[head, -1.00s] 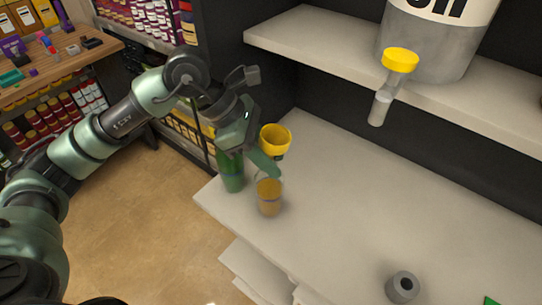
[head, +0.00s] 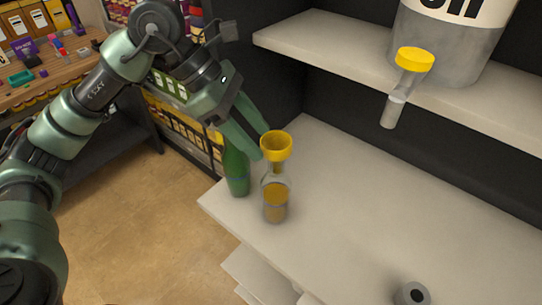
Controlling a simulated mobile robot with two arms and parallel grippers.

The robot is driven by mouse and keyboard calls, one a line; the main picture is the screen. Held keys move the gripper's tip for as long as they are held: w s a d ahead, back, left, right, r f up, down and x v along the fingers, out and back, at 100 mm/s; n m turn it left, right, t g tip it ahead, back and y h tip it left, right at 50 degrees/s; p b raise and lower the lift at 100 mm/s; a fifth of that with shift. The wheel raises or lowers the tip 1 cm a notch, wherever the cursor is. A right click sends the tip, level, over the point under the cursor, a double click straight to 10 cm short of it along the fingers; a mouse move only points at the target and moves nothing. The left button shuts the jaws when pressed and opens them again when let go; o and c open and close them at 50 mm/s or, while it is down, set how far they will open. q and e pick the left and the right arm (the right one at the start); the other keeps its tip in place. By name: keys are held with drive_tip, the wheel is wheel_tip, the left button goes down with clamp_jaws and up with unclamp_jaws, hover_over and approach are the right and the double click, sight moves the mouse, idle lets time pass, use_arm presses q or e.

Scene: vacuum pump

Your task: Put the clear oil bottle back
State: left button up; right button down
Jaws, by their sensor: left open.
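The clear oil bottle (head: 276,203) stands upright near the left edge of the white table, with amber oil in it. A yellow funnel (head: 276,146) sits at its top. A green bottle (head: 237,172) stands just left of it, partly behind my gripper. My left gripper (head: 257,143) is open, its green fingers just above and left of the clear bottle's neck, beside the funnel. It holds nothing that I can see. My right gripper is not in view.
Above the table, a shelf (head: 330,45) carries a large oil container (head: 440,50). A grey ring-shaped part (head: 412,295) lies at the front. The table's middle is clear.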

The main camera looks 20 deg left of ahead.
use_arm(q)
drive_tip(key=shift+v, duration=2.1)
